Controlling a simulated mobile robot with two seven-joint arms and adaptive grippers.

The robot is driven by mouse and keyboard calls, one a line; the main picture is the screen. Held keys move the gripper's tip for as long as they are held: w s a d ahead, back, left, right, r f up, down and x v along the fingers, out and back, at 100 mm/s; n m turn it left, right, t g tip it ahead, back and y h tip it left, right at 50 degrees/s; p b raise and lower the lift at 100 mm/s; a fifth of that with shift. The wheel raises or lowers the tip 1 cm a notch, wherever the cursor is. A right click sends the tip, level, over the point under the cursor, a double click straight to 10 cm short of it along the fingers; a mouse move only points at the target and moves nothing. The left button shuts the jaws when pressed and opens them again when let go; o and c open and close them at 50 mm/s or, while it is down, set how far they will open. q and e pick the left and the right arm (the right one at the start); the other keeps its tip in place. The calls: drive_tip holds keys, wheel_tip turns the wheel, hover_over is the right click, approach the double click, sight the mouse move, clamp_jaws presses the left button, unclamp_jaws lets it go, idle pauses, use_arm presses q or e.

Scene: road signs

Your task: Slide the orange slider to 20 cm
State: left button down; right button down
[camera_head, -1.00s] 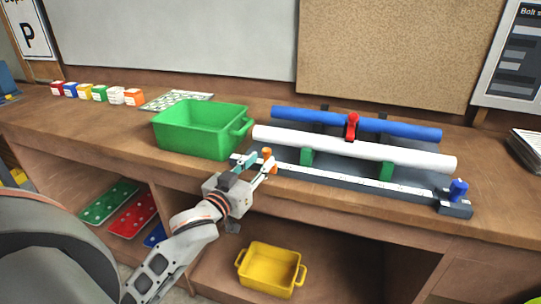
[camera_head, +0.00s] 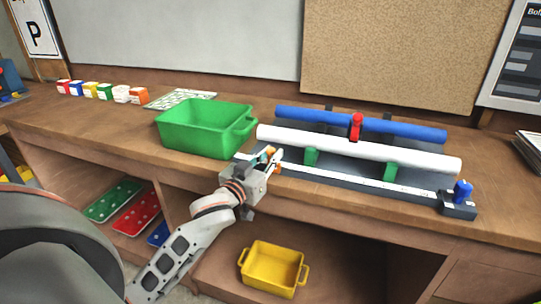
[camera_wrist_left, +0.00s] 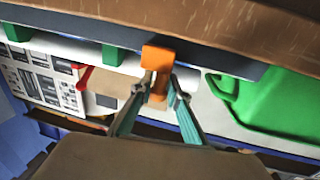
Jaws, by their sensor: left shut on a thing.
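The orange slider (camera_head: 268,151) sits near the left end of the dark rail (camera_head: 425,198), which carries a white scale strip. In the left wrist view the slider (camera_wrist_left: 158,58) stands upright between the fingertips, against the rail. My left gripper (camera_head: 272,158) reaches over the table's front edge and is shut on the slider; its teal fingers (camera_wrist_left: 160,96) touch it on both sides. The scale markings are too small to read. A blue knob (camera_head: 462,188) stands at the rail's right end. My right gripper is not in view.
A green tub (camera_head: 205,130) stands close to the left of the gripper. A white bar (camera_head: 360,150) and a blue bar (camera_head: 400,130) with a red slider (camera_head: 355,125) lie behind the rail. A yellow tub (camera_head: 273,268) sits on the lower shelf.

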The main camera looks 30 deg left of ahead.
use_arm(q)
drive_tip(key=d, duration=0.3)
drive_tip(key=w+d+p, duration=0.1)
drive_tip(key=d, duration=0.1)
drive_tip(key=w+d, duration=0.1)
drive_tip(key=d, duration=0.2)
drive_tip(key=shift+d+p, duration=0.3)
drive_tip(key=shift+p, duration=0.05)
drive_tip(key=shift+w+d, duration=0.2)
drive_tip(key=shift+d, duration=0.4)
drive_tip(key=c, duration=2.1)
unclamp_jaws()
drive_tip(key=shift+s, duration=0.1)
drive_tip(key=s, duration=0.8)
drive_tip(key=s+d, duration=0.1)
drive_tip(key=s, duration=0.3)
drive_tip(key=shift+w+f, duration=0.1)
